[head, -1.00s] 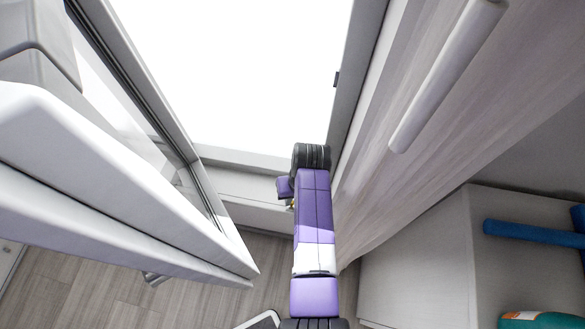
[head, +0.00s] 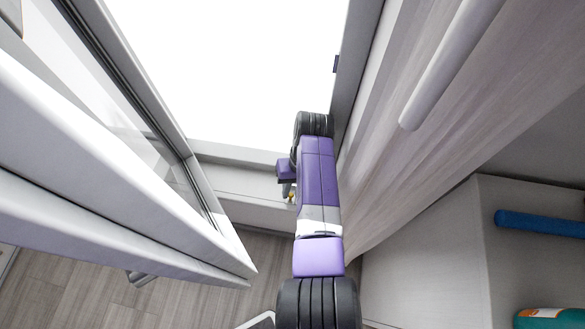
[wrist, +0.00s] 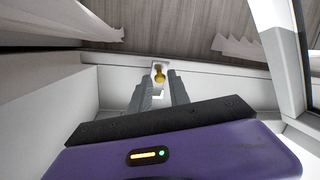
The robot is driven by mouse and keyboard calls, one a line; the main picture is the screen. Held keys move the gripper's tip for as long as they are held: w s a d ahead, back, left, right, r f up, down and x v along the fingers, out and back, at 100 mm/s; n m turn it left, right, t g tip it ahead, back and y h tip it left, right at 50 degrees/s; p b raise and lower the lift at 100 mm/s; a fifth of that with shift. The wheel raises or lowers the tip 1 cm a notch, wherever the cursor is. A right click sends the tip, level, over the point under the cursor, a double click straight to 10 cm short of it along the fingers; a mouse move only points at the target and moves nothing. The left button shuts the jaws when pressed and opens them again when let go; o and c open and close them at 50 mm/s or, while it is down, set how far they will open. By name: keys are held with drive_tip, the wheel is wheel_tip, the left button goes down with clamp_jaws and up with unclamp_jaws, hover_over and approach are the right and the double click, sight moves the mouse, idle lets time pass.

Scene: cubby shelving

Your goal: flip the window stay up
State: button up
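The window stay (wrist: 159,75) shows in the wrist view as a small pale fitting with a brass-yellow knob, set on the white sill or frame. In the head view, only a small yellow bit (head: 291,196) shows beside my gripper. My gripper (wrist: 160,83) has two grey fingers with a gap between them, and the knob shows in line with that gap, just beyond the tips. It is open, with nothing visibly held. In the head view, my gripper (head: 287,190) is low at the window sill; my arm hides part of it. Contact with the stay cannot be told.
An open window sash (head: 130,120) stands at the left of the bright opening. A blue roll (head: 540,223) and a teal bottle (head: 550,318) are at far right.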

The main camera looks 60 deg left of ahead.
sight(292, 194)
drive_tip(key=shift+o, duration=0.9)
drive_tip(key=shift+r, duration=0.2)
drive_tip(key=s+p+v, duration=0.2)
drive_tip(key=p+v, duration=0.1)
drive_tip(key=v, duration=0.6)
drive_tip(key=s+r+p+v, duration=0.1)
drive_tip(key=s+p+v, duration=0.1)
drive_tip(key=v, duration=0.8)
drive_tip(key=shift+d+p, duration=0.35)
drive_tip(key=shift+p, duration=0.05)
drive_tip(key=shift+s+r, duration=0.1)
drive_tip(key=shift+s, duration=0.05)
